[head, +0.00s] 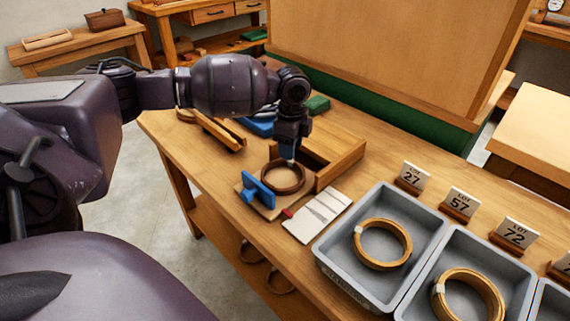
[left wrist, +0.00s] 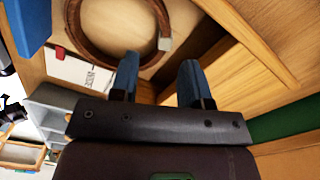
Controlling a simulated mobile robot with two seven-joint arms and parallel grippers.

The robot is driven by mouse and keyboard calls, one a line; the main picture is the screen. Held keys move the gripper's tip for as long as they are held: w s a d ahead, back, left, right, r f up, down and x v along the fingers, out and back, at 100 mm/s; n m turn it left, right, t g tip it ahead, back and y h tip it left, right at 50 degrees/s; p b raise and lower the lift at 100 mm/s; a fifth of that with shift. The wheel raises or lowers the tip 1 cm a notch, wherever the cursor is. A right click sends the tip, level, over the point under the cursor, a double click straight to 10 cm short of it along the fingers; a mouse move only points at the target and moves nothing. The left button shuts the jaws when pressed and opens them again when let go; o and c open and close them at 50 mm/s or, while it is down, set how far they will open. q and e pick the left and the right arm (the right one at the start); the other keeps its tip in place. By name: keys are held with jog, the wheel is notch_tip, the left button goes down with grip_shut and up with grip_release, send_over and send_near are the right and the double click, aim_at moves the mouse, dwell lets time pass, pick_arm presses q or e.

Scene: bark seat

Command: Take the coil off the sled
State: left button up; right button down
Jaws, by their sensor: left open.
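The coil (head: 270,186) is a dark brown ring with overlapping ends. It lies flat on the sled (head: 250,204), a pale board with a blue upright piece (head: 258,188) at its near left side. My left gripper (head: 288,156) points down at the coil's far edge. Its blue fingers (left wrist: 158,64) are apart with nothing visible between them. Whether a finger touches the coil I cannot tell. My right gripper is not in view.
A wooden box (head: 340,165) stands close behind the sled. White cards (head: 316,216) lie to its right. Grey trays (head: 336,245) with lighter coils (head: 383,244) and lot signs (head: 412,177) fill the bench's right. A tall panel (head: 390,50) stands behind.

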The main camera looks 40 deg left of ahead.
pick_arm(q)
notch_tip(320, 180, down, 5)
jog(key=shift+w+a+f+b, duration=0.1)
jog(key=shift+w+b, duration=0.05)
jog(key=shift+b, duration=0.7)
jog(key=shift+r, duration=0.2)
grip_shut()
